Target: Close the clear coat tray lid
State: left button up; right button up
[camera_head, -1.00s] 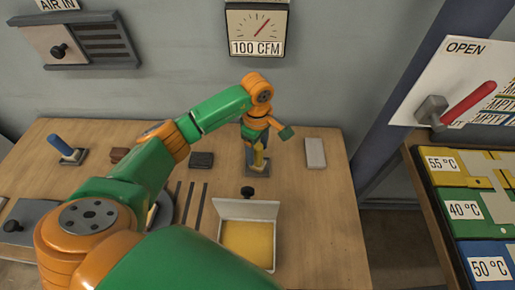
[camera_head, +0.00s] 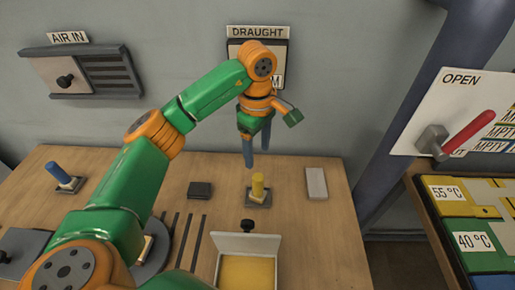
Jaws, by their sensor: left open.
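A pale open tray (camera_head: 220,268) with yellow contents stands at the front middle of the table. Its lid (camera_head: 246,244) stands raised along the tray's back edge, with a black knob (camera_head: 247,226) at its top. My left gripper (camera_head: 258,156) is open and empty, its blue fingers pointing down behind the tray, above and behind a yellow peg. It is apart from the lid. My right gripper is not in view. The tray's front edge is cut off by the picture.
The yellow peg (camera_head: 258,186) stands on a dark base behind the lid. A dark block (camera_head: 200,190), a light block (camera_head: 316,183), dark rods (camera_head: 183,241) and a blue-handled stand (camera_head: 61,174) lie around. A grey lidded box (camera_head: 22,250) is at left.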

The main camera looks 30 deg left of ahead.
aim_at(245, 242)
jog(key=k, duration=1.5)
